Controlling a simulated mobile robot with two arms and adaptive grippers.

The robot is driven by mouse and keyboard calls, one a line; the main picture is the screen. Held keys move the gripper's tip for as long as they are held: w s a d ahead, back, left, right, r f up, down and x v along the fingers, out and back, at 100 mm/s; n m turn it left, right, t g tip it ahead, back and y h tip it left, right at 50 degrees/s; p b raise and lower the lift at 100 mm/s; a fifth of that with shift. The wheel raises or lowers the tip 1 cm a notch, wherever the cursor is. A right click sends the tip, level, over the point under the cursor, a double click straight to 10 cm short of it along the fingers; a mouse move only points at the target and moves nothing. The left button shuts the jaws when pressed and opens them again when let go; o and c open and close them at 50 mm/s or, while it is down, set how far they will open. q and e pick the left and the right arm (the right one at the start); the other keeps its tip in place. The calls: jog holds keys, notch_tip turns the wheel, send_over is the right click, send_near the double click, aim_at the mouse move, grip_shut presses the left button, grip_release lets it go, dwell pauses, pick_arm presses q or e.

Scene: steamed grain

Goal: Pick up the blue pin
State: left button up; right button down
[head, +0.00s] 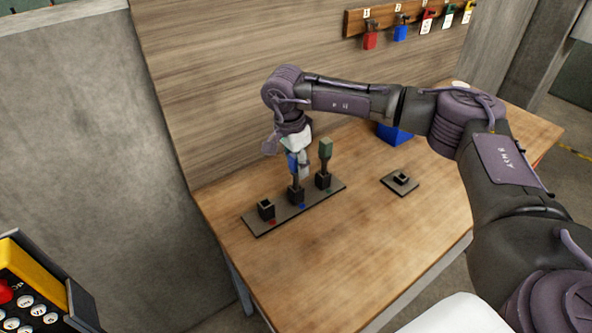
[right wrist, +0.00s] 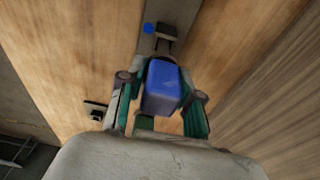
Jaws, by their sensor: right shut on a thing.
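The blue pin (head: 292,163) is at the middle socket (head: 296,195) of a dark rack (head: 254,228). Its dark shaft points down to that socket; I cannot tell how deep it sits. My right gripper (head: 299,165) reaches down from above and is shut on the pin's blue head. In the right wrist view the blue head (right wrist: 163,86) is between the fingers (right wrist: 162,100), with a blue dot (right wrist: 149,28) beyond it. My left gripper is not in view.
A green-headed pin (head: 325,149) stands in the rack's right socket; the left socket (head: 266,209) looks empty. A small square base (head: 413,184) lies to the right. A blue box (head: 394,135) stands behind, partly under my arm. The table front (head: 330,260) is clear.

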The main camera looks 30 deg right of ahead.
notch_tip(320, 180, up, 10)
jog(key=shift+b, duration=1)
notch_tip(320, 180, up, 7)
jog(key=p, duration=0.5)
jog(key=shift+f, duration=0.3)
